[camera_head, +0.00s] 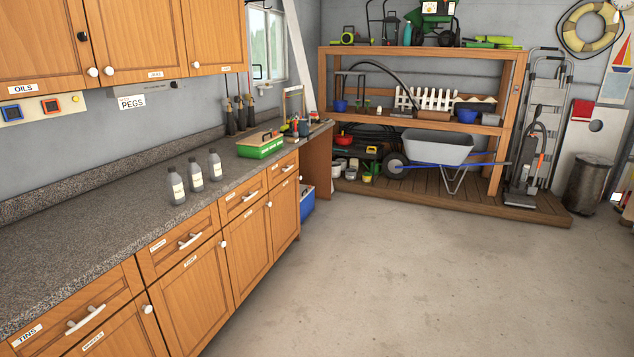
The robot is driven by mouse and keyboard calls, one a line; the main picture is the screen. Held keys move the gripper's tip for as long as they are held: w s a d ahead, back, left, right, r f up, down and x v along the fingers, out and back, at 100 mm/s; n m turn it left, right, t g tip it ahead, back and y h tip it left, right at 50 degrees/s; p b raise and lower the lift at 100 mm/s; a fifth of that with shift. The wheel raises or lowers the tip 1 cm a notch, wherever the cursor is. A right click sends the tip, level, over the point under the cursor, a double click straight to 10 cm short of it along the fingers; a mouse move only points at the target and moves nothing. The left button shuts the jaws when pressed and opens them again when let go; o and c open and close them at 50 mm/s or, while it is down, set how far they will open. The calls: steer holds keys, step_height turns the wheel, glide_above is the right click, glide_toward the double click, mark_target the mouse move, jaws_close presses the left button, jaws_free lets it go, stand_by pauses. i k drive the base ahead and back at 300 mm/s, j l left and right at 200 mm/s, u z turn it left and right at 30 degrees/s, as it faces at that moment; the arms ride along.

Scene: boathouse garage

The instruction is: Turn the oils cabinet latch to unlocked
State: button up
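The oils cabinet (40,45) is the wooden wall cabinet at the upper left, with an "OILS" label (22,89) on its lower edge. Its door looks shut. A small dark knob-like piece (82,36), which looks like the latch, sits near the door's right edge. It is too small to tell which way it is turned. A white round knob (92,72) is below it at the door's lower right corner. The top of the cabinet is cut off by the picture edge. My gripper is not in view.
The granite counter (90,240) runs below the cabinet, with several grey bottles (195,172) and a green box (260,145) on it. Colored square frames (30,108) are on the wall under the cabinet. The concrete floor (400,270) is clear to the right.

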mark_target(82, 37)
steer(key=i+l+z, duration=0.35)
steer(key=i, duration=0.5)
steer(key=i+z, duration=0.35)
steer(key=i, duration=2.25)
steer(key=i+u, duration=0.4)
steer(key=i+l+u, duration=0.15)
steer(key=i+u, duration=0.15)
steer(key=u, duration=0.15)
steer(key=i+l+u, duration=0.25)
steer(key=u, duration=0.15)
steer(key=i+l+u, duration=0.6)
steer(key=u, duration=0.25)
steer(key=i+l+u, duration=0.2)
steer(key=l+u, duration=0.3)
steer(key=i+l+u, duration=0.1)
steer(key=l+u, duration=0.15)
steer(key=u, duration=0.2)
steer(key=l+u, duration=0.95)
steer(key=l, duration=0.45)
steer(key=j+z, duration=0.25)
steer(key=j, duration=0.75)
steer(key=j+z, duration=0.25)
steer(key=j, duration=0.75)
